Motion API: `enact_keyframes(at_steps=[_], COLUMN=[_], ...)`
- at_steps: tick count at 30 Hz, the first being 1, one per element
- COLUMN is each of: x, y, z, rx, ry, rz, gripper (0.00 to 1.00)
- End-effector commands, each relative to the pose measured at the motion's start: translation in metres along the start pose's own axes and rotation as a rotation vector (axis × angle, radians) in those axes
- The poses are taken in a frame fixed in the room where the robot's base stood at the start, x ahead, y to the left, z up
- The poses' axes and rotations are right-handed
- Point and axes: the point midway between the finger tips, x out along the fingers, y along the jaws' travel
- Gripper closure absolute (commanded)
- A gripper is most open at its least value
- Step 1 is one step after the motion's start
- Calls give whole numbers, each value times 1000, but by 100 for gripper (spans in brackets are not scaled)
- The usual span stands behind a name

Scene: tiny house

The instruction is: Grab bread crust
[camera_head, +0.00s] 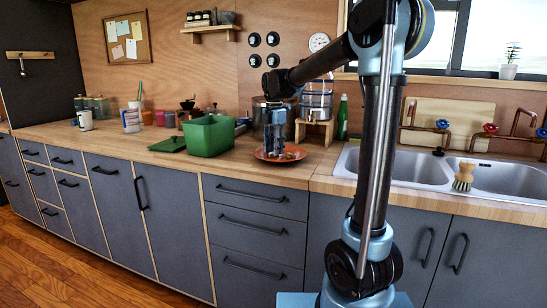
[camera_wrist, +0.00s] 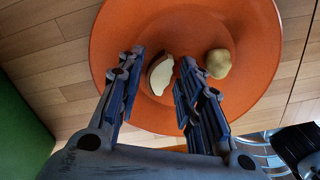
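The bread crust (camera_wrist: 160,76), a small pale wedge with a dark brown edge, lies on an orange plate (camera_wrist: 115,40) in the wrist view. My gripper (camera_wrist: 162,58) is open, with one finger on each side of the crust in the picture. No contact shows, and I cannot tell the height gap. In the head view my gripper (camera_head: 275,150) points down over the orange plate (camera_head: 261,156) on the wooden counter. The crust cannot be made out clearly there.
A round yellowish potato-like item (camera_wrist: 219,63) lies on the plate, right of the right finger. A green bin (camera_head: 209,137) stands left of the plate, with a green lid (camera_head: 167,145) beside it. A sink (camera_head: 410,167) is to the right.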

Motion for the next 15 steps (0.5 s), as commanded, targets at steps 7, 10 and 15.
enact_keyframes(at_steps=[7, 10, 15], x=[9, 9, 9], y=[0, 0, -1], z=[0, 0, 2], rx=[1, 1, 3], ry=[0, 0, 0], rz=[0, 0, 0], gripper=[66, 66, 86])
